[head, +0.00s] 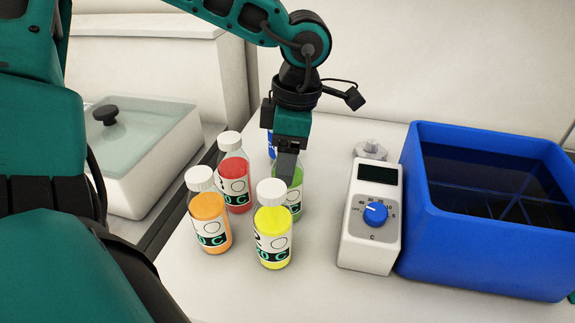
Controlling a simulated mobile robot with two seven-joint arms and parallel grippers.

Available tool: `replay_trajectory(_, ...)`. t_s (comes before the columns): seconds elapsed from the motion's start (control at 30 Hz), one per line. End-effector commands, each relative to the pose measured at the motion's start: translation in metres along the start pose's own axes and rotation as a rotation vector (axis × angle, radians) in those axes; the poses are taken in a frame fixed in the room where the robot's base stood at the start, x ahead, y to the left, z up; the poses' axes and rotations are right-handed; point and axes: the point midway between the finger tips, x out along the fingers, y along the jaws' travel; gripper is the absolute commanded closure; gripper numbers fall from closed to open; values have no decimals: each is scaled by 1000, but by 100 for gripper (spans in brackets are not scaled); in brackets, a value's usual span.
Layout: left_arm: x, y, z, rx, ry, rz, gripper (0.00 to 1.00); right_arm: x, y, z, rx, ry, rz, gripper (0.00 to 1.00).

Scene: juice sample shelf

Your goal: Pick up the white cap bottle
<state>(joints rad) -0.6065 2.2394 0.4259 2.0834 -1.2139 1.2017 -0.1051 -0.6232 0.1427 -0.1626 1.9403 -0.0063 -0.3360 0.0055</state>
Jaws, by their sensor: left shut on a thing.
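Several clear bottles stand upright in a group on the white worktop. White caps show on the orange bottle (209,209), the red bottle (234,175) and the yellow bottle (272,225). The green bottle (294,203) stands behind the yellow one, and its top is hidden by my left gripper (287,168). My left gripper points down and is shut on the top of the green bottle. A blue bottle (270,146) is mostly hidden behind the gripper. My right gripper is not in view.
A white device (371,252) with a blue knob stands right of the bottles, with a small grey object (370,151) behind it. A blue tub (480,252) of dark liquid is at the right. A lidded glass-topped box (150,180) is at the left.

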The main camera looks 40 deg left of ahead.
Motion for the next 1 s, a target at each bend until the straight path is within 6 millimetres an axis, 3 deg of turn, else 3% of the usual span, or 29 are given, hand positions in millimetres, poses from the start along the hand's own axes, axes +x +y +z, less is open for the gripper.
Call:
replay_trajectory(0.1,0,0,0,0,0,1,100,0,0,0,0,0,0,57)
replay_trajectory(0.47,-6,1,0,-1,-2,3,100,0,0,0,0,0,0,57)
replay_trajectory(0.8,-68,1,-7,-2,-4,7,100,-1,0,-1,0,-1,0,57)
replay_trajectory(1.0,-94,1,-11,-2,-2,3,100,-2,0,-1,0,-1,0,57)
